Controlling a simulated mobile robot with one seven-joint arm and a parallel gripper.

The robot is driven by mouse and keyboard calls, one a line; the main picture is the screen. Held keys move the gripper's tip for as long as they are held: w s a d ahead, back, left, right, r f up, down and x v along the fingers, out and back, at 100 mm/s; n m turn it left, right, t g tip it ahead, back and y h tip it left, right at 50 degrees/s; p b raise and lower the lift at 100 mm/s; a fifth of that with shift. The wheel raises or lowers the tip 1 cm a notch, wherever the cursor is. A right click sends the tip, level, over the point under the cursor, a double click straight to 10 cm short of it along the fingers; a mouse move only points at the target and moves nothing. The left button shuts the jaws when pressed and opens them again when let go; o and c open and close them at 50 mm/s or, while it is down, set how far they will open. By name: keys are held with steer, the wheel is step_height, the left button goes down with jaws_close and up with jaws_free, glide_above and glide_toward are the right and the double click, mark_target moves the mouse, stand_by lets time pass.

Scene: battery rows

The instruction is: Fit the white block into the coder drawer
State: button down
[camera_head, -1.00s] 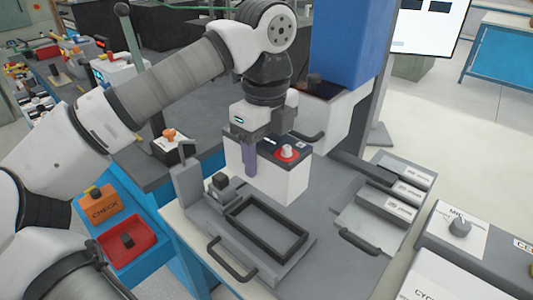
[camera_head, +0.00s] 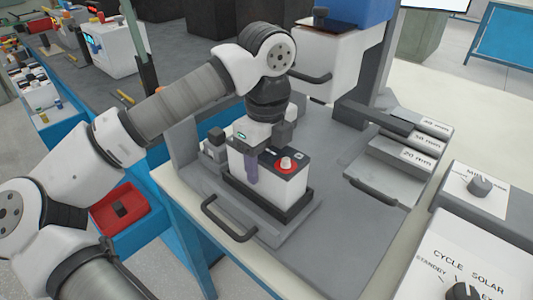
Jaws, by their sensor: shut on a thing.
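The white block (camera_head: 289,187) is a box with a dark top and a red ring around a pale knob. It sits upright inside the dark rectangular frame of the coder drawer (camera_head: 289,214), its lower part hidden by the rim. Whether it rests fully on the drawer floor cannot be seen. The drawer is pulled out, with a dark handle at its front left. My gripper (camera_head: 266,149) is above the block and shut on it, with one purplish finger against the near long face. The far finger is mostly hidden.
A grey post with a dark knob (camera_head: 216,136) stands just behind the drawer. Labelled grey slabs (camera_head: 401,163) lie to the right. A white unit under a blue column (camera_head: 343,60) stands behind. Control boxes with dials (camera_head: 479,187) are at lower right. Bare grey bench lies right of the drawer.

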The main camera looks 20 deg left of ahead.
steer(key=shift+f, duration=0.65)
steer(key=shift+f+b, duration=0.2)
steer(key=shift+b, duration=0.1)
steer(key=shift+c, duration=2.1)
jaws_free()
step_height(320, 180, up, 12)
steer(key=shift+r+p, duration=0.15)
steer(key=shift+p, duration=0.3)
steer(key=shift+s, duration=0.1)
